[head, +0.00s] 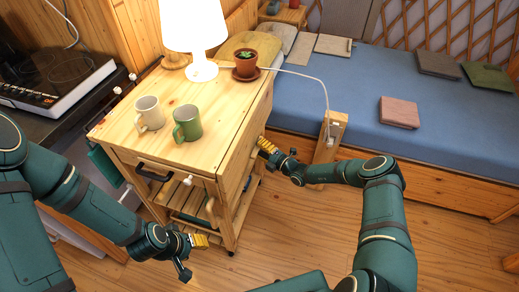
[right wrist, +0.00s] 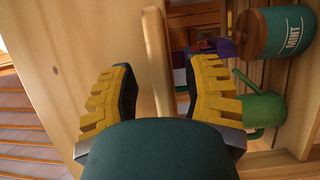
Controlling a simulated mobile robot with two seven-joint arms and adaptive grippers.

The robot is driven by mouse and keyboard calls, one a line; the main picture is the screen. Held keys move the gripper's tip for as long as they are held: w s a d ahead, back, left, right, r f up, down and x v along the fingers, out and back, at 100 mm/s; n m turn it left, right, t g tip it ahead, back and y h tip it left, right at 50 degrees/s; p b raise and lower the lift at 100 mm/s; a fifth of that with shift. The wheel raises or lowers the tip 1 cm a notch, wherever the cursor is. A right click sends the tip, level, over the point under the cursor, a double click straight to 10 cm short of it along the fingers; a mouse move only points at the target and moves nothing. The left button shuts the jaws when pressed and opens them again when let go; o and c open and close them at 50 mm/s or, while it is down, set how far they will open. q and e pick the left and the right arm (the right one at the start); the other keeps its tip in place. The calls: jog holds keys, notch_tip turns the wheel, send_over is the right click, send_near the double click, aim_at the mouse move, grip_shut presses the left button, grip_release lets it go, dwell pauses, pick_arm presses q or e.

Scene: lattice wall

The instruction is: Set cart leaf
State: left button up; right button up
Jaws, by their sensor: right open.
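My right gripper (head: 266,149) is at the cart's right side, below the top. In the right wrist view its yellow fingers are open, with an upright wooden strip (right wrist: 157,65) showing between them; contact cannot be told. My left gripper (head: 200,240) is low in front of the cart, its jaw opening unclear.
A green watering can (right wrist: 262,108) and a mint canister (right wrist: 275,32) are near the right gripper. A blue bed (head: 350,100) lies right.

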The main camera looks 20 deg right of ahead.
jog(key=shift+w+a, duration=0.3)
jog(key=shift+w, duration=0.1)
grip_shut()
jog(key=shift+d+r, duration=0.1)
jog(key=shift+d, duration=0.15)
